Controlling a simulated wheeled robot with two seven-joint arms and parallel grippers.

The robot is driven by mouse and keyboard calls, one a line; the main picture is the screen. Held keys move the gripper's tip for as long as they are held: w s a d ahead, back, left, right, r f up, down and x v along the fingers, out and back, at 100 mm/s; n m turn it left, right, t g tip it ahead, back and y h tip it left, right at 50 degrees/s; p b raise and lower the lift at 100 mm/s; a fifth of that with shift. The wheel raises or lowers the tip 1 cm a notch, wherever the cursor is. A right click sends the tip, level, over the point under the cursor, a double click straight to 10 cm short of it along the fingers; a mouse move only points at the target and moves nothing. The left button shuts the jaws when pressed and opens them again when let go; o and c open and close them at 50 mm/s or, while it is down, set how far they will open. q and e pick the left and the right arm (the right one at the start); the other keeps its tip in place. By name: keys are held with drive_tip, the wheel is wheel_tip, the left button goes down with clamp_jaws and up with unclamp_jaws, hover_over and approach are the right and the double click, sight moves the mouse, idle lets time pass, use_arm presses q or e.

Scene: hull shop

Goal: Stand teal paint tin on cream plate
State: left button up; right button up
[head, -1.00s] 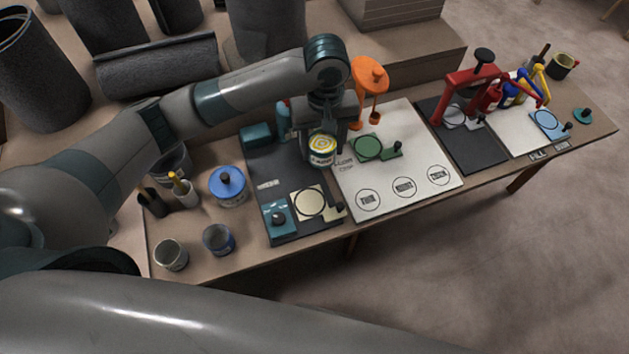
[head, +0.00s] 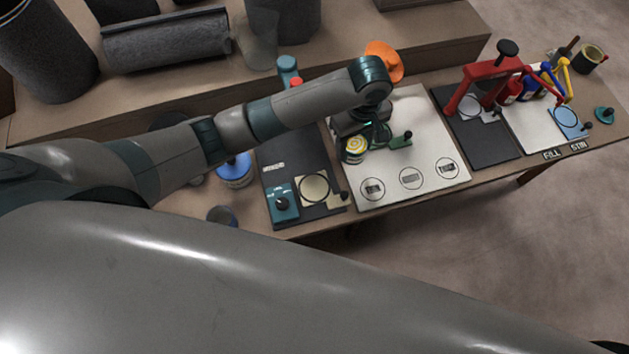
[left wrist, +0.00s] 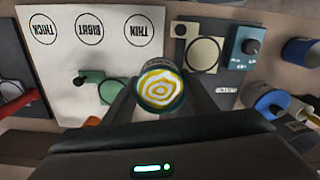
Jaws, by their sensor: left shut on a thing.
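My left gripper (head: 357,136) is shut on the paint tin (head: 354,150), whose top shows a yellow-and-white swirl. In the left wrist view the tin (left wrist: 160,88) sits between the fingers, with a thin teal rim. Its height above the bench is hard to tell. The cream plate (head: 314,188), marked with a black ring, lies bare on the dark mat, left of and nearer than the tin in the head view. It also shows in the left wrist view (left wrist: 201,54). My right gripper is not in view.
A white board (head: 425,145) with several labelled circles and a green plate (left wrist: 112,90) lies beside the dark mat (head: 288,155). A teal block (head: 283,204) with a black knob adjoins the cream plate. A blue-topped tin (head: 235,168) stands left. A red press (head: 490,78) stands right.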

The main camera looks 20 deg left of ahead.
use_arm(q)
drive_tip(key=s+a+f+p, duration=0.1)
drive_tip(key=s+a+f, duration=0.3)
drive_tip(key=s+a, duration=0.1)
drive_tip(key=s+a+f+p, duration=0.1)
drive_tip(key=s+a+f, duration=0.1)
drive_tip(key=a, duration=0.1)
drive_tip(key=shift+s+f+p, duration=0.2)
drive_tip(key=shift+s+p, duration=0.1)
drive_tip(key=shift+f+p, duration=0.3)
drive_tip(key=shift+f, duration=1.7)
drive_tip(key=shift+f, duration=0.15)
drive_tip(key=o, duration=1.3)
drive_tip(key=shift+c, duration=0.2)
wheel_tip(320, 180, up, 12)
drive_tip(key=shift+b, duration=0.3)
